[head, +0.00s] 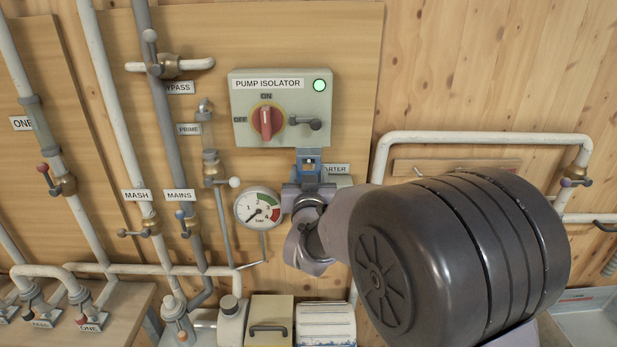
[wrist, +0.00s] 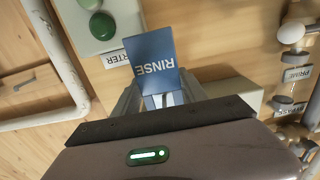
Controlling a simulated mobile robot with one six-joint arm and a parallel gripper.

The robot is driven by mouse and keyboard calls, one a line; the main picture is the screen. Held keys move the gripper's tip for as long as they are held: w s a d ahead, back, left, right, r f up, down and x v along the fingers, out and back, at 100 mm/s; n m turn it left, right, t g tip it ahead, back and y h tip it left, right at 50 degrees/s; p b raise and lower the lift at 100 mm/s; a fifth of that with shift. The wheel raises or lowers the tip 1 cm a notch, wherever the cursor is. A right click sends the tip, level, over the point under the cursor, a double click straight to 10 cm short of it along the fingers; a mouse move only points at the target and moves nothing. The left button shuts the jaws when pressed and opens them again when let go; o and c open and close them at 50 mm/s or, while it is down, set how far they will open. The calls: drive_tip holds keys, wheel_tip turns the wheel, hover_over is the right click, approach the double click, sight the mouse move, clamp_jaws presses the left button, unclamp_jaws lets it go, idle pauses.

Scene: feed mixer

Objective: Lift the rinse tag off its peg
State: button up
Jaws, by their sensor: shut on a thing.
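The rinse tag (wrist: 152,62) is a blue plate lettered RINSE, which reads upside down in the wrist view. My gripper (wrist: 160,100) is shut on its lower end there, with the plate standing out past the fingertips. In the head view my gripper (head: 308,172) is just below the pump isolator box (head: 281,105), with a small blue part of the tag (head: 308,153) between the fingers. I cannot make out a peg at the tag, so whether the tag still touches one cannot be told.
The starter label (head: 336,169) is partly hidden behind my gripper. The pressure gauge (head: 258,208) is close on its left. The isolator's red knob (head: 266,121) and grey lever (head: 306,122) are just above. A wooden rail (head: 455,166) and white pipe (head: 480,137) are at right.

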drive_tip(key=s+r+b, duration=0.1)
drive_tip(key=s+b, duration=0.3)
drive_tip(key=s, duration=0.5)
drive_tip(key=shift+s+r, duration=0.1)
drive_tip(key=shift+r, duration=0.05)
idle(0.4)
